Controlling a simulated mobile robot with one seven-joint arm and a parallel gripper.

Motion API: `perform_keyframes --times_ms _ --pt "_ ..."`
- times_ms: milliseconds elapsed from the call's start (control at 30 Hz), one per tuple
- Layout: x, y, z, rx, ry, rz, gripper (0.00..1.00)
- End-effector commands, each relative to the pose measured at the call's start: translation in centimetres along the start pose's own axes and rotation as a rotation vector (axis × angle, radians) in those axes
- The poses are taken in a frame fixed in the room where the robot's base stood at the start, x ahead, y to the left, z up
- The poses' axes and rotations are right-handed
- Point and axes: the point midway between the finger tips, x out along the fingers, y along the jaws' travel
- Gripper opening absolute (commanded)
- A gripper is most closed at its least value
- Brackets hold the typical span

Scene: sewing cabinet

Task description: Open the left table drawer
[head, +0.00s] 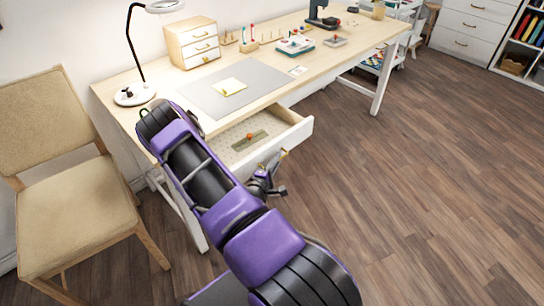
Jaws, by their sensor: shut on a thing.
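The left table drawer (297,139) has a white front and a pale dotted inside. It stands pulled out from under the wooden table (330,47), with its inside showing. A small brass-coloured handle (283,154) shows on its front. My gripper (275,165) is at the drawer front, shut on the handle; its fingertips are small and partly hidden. My purple and black arm covers the left part of the drawer.
Inside the drawer lie a flat olive item (250,141) and a small orange thing. A beige chair (72,205) stands left of the table. A lamp (134,94), a grey mat (205,99) and a small drawer box (191,43) are on top. The floor (430,190) at right is clear.

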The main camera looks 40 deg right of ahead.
Motion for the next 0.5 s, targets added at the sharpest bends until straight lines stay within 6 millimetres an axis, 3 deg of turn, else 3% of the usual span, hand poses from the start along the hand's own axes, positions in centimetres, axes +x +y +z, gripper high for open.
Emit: perform_keyframes --times_ms 200,500 --pt "-1.3 -0.6 3.0 -0.005 0.0 -0.003 0.0" --pt "-2.1 -1.1 4.9 -0.002 0.002 -0.001 0.0"
